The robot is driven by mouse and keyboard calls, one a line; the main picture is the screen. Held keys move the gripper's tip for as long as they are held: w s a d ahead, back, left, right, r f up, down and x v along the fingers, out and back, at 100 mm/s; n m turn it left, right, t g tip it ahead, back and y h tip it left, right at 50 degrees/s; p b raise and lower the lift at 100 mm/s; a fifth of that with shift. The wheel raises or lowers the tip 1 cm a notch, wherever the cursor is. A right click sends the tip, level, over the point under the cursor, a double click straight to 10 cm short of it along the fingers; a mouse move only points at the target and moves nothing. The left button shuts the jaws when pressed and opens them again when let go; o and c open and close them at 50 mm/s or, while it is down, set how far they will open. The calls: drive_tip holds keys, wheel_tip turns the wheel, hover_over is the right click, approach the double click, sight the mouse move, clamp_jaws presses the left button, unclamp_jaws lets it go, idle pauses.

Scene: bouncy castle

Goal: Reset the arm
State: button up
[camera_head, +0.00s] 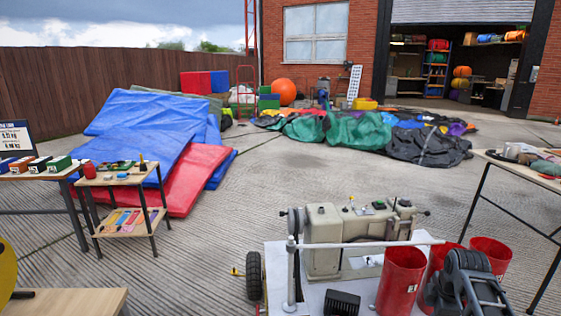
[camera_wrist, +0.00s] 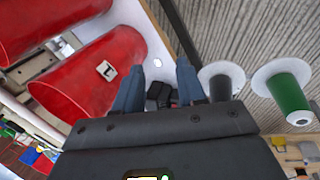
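My gripper (camera_wrist: 156,78) shows in the wrist view with its two blue-grey fingers apart and nothing held between them. Small dark items (camera_wrist: 160,95) show beyond the gap; I cannot tell what they are. Part of my dark grey arm shows at the lower right of the head view, in front of the red buckets. Its fingertips cannot be made out there.
A cart (camera_head: 328,299) bears a beige sewing machine (camera_head: 322,240). Red buckets (camera_head: 401,280) stand close to my arm; red containers also show in the wrist view (camera_wrist: 85,82). A green spool (camera_wrist: 288,92) and a dark spool (camera_wrist: 221,85) are right of my fingers. Open paving lies beyond.

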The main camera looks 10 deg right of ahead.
drive_tip(key=s+a+f+m+t+p, duration=0.1)
drive_tip(key=s+a+f+m+t, duration=0.1)
drive_tip(key=s+a+f, duration=0.4)
drive_tip(key=s+a+f+m+t+p, duration=0.1)
drive_tip(key=s+a+f+m+t, duration=0.15)
drive_tip(key=s+a, duration=0.7)
drive_tip(key=s+a+r+m+t+p, duration=0.1)
drive_tip(key=s+a+r+m, duration=0.15)
drive_tip(key=s, duration=0.55)
drive_tip(key=s+a+r+m+t, duration=0.1)
drive_tip(key=s+a+r, duration=0.25)
drive_tip(key=s, duration=0.45)
drive_tip(key=s+a+r+m+t, duration=0.1)
drive_tip(key=s+r, duration=0.4)
drive_tip(key=r, duration=0.4)
drive_tip(key=s+a+r+m+t+p, duration=0.1)
drive_tip(key=s+r+m+t, duration=0.1)
drive_tip(key=s+r, duration=0.4)
drive_tip(key=s+a+r+m+t+y+p, duration=0.1)
drive_tip(key=s+r, duration=0.4)
drive_tip(key=r, duration=0.7)
drive_tip(key=shift+s+a+r+m+t, duration=0.15)
drive_tip(key=shift+s+a+m+t, duration=0.15)
drive_tip(key=shift+m+t, duration=0.4)
